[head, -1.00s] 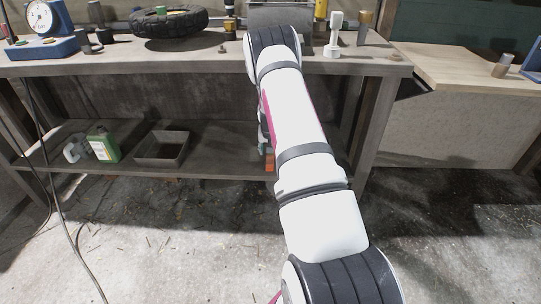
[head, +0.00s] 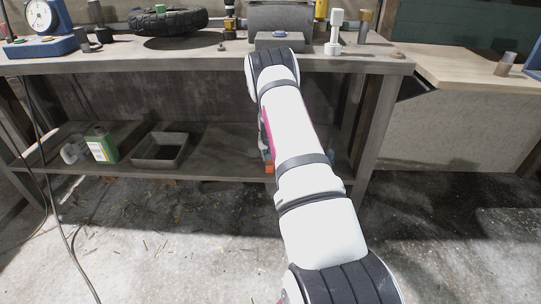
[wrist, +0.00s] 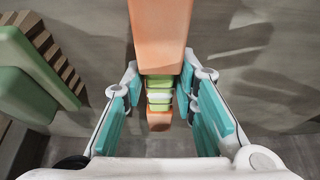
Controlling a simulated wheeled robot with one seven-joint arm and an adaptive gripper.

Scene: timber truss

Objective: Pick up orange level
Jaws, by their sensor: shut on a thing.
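The orange level (wrist: 158,28) shows in the wrist view as a long orange bar with a green and white middle section and an orange far end. My gripper (wrist: 160,72) has its teal fingers on both sides of the level and is shut on it. In the head view my arm hides most of the gripper and the level. A small orange end of the level (head: 269,168) shows just left of my arm, in front of the bench's lower shelf.
The workbench top (head: 205,62) carries a tyre (head: 168,23), a blue-based dial scale (head: 42,45) and a grey box (head: 279,40). The lower shelf (head: 215,160) holds a green-and-white can (head: 102,145) and an open tray (head: 160,150). The floor in front is clear.

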